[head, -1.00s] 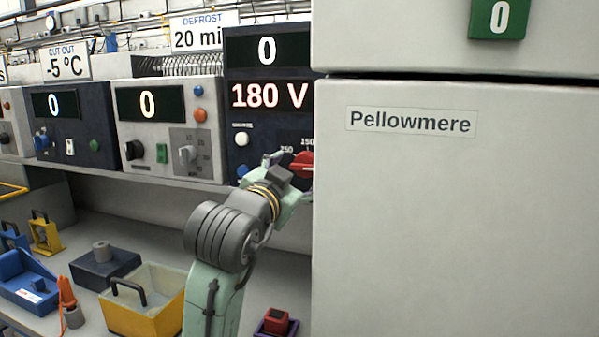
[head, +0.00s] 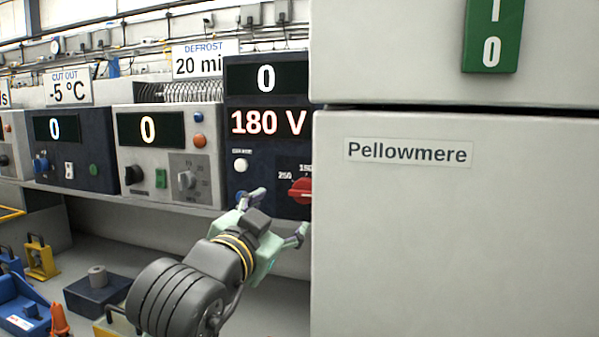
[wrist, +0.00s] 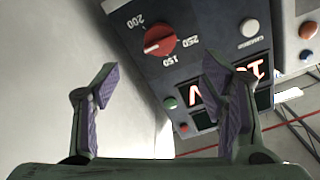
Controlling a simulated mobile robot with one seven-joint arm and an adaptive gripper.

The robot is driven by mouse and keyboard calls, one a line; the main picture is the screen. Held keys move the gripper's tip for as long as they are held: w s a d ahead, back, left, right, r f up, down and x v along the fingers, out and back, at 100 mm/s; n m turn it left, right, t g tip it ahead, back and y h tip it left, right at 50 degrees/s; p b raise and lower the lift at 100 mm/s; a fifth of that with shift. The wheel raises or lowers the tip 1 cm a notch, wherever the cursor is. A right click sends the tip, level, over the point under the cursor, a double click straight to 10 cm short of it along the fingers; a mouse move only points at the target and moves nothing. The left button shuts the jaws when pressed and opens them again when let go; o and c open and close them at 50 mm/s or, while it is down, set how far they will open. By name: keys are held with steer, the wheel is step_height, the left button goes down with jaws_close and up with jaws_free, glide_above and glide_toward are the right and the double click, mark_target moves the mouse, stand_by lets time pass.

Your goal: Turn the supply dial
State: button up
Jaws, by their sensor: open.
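The red dial (head: 301,190) sits low on the dark unit (head: 238,140), whose displays read 0 and 180 V. The cabinet edge partly covers it in the head view. The wrist view shows the whole red knob (wrist: 160,41) with 150, 200 and 250 around it; a pale mark lies at its lower left in that picture. My gripper (head: 277,214) is open and empty, in front of and below the dial. In the wrist view my spread fingers (wrist: 160,82) stand apart from the knob, which appears beyond the gap between them.
The big pale Pellowmere cabinet (head: 450,240) stands close on the right, with a green switch (head: 493,35) above. A pale button (head: 240,165) is left of the dial. A grey unit (head: 160,160) adjoins on the left. Tools and trays lie on the bench (head: 90,250) below.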

mark_target(301, 194)
stand_by(0.4)
steer(key=w+d+n+p, duration=0.1)
steer(key=w, duration=0.3)
steer(key=w+d+n, duration=0.1)
steer(key=w+n, duration=0.1)
steer(key=w, duration=0.2)
steer(key=w+d+n+p, duration=0.1)
steer(key=w+d+n, duration=0.1)
steer(key=w, duration=0.2)
steer(key=shift+w+r+p, duration=0.1)
steer(key=shift+r+p, duration=0.15)
steer(key=shift+p, duration=0.05)
steer(key=shift+c, duration=0.3)
steer(key=c, duration=1.1)
